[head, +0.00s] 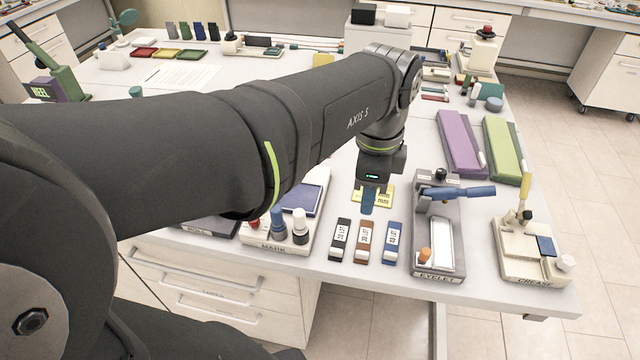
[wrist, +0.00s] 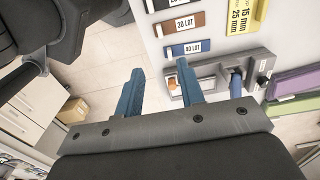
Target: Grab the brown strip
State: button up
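The brown strip (head: 364,243) lies flat near the front edge of the white table, between a black strip (head: 340,240) and a blue strip (head: 393,243). In the wrist view the brown strip (wrist: 184,22) is labelled "30 LOT" and lies above the blue strip (wrist: 188,49). The black strip (wrist: 158,4) is cut by the top edge there. My gripper (head: 368,202) points down just behind the strips in the head view, above the table. In the wrist view my gripper (wrist: 158,78) has its two blue fingers apart, with nothing between them.
The EYELET device (head: 438,262) with a blue lever stands right of the strips, and the CREASE device (head: 530,250) beyond it. The MARK tray (head: 280,238) with stamps is at left. A yellow plate (head: 384,194) lies behind the strips. The table's front edge is close.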

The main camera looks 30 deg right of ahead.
send_over(360, 252)
jog(key=f, duration=1.1)
jog(key=shift+w+a+f, duration=0.1)
jog(key=shift+a+f, duration=0.05)
jog(key=shift+a, duration=0.1)
jog(key=shift+d+f, duration=0.2)
jog(key=shift+f, duration=2.9)
grip_shut()
